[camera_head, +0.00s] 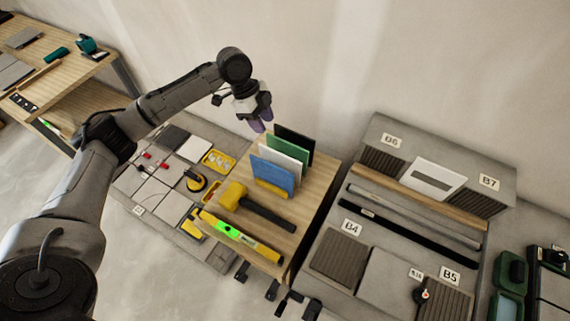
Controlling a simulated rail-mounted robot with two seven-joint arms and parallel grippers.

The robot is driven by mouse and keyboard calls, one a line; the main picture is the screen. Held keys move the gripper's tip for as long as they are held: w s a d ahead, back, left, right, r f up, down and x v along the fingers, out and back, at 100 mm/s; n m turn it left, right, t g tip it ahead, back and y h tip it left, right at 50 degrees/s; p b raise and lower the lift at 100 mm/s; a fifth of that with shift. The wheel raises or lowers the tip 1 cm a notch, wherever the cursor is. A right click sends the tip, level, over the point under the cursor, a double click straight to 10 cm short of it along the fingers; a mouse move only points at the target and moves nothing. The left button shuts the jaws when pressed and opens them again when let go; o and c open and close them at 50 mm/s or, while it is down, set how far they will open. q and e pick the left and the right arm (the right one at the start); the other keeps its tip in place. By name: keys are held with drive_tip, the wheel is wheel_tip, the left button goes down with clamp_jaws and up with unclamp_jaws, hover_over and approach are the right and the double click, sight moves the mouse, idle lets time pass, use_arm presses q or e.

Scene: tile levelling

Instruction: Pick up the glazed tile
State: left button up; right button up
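Several upright tiles stand in a row in a rack on the wooden bench: a blue tile (272,177), a white tile (283,155), a green tile (290,147) and a black tile (304,140). I cannot tell from the picture which one the task calls the glazed tile. My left gripper (262,120) has purple fingertips pointing down. It is above and to the left of the rack's back end, apart from the tiles. It holds nothing that I can see, and its finger gap is unclear. My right gripper is not in view.
A yellow-headed mallet (233,195) and a yellow-green level (240,236) lie in front of the rack. A tiled panel (152,194) with a suction cup (196,182) is at left. A grey sloped stand (335,220) with labelled slots is at right.

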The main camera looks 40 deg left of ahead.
sight(280, 156)
use_arm(q)
drive_tip(key=shift+m, duration=0.6)
drive_tip(key=x, duration=1.3)
drive_tip(key=shift+f, duration=0.45)
drive_tip(key=shift+f, duration=0.25)
clamp_jaws()
idle(0.3)
